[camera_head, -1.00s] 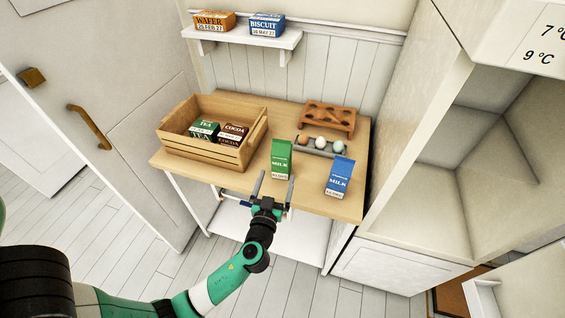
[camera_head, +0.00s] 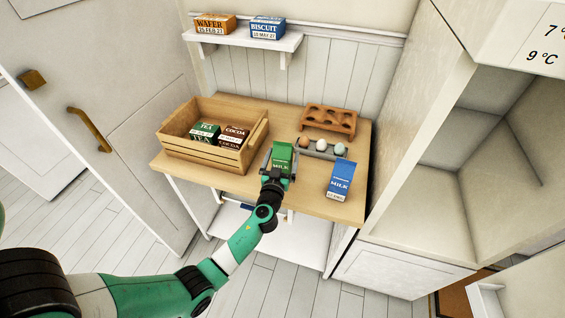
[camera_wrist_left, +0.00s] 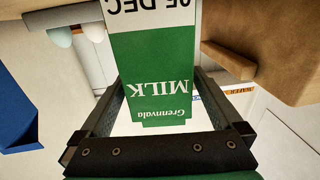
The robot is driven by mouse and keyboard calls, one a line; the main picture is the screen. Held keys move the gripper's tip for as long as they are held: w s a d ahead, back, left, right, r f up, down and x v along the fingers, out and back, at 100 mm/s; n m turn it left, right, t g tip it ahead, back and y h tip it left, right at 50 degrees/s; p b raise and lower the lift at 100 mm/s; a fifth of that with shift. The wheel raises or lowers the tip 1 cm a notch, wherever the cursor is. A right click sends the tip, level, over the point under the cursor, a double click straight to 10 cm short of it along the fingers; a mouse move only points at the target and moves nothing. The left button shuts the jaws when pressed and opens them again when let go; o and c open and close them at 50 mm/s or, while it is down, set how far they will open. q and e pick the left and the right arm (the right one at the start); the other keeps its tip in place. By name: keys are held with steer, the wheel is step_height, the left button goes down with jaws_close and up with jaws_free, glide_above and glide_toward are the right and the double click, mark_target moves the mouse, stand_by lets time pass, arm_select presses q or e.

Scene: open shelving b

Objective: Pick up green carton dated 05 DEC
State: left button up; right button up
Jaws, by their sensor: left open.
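The green milk carton (camera_head: 282,158) stands upright on the wooden table, with its lower part hidden by my left gripper (camera_head: 279,164) in the head view. In the left wrist view the green carton (camera_wrist_left: 158,75) appears upside down, with "05 DEC" on its white band. My left gripper is open, with one finger on each side of the carton (camera_wrist_left: 160,100). I cannot tell whether either finger touches it. My right gripper is not in view.
A blue milk carton (camera_head: 340,180) stands to the right. A grey egg tray (camera_head: 326,153) and a wooden egg rack (camera_head: 328,119) are behind. A wooden crate (camera_head: 181,151) with tea and cocoa boxes is at left. Wafer and biscuit boxes sit on the wall shelf (camera_head: 244,42).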

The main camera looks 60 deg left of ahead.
arm_select(q)
jaws_close()
steer(key=shift+r, duration=0.1)
stand_by(0.5)
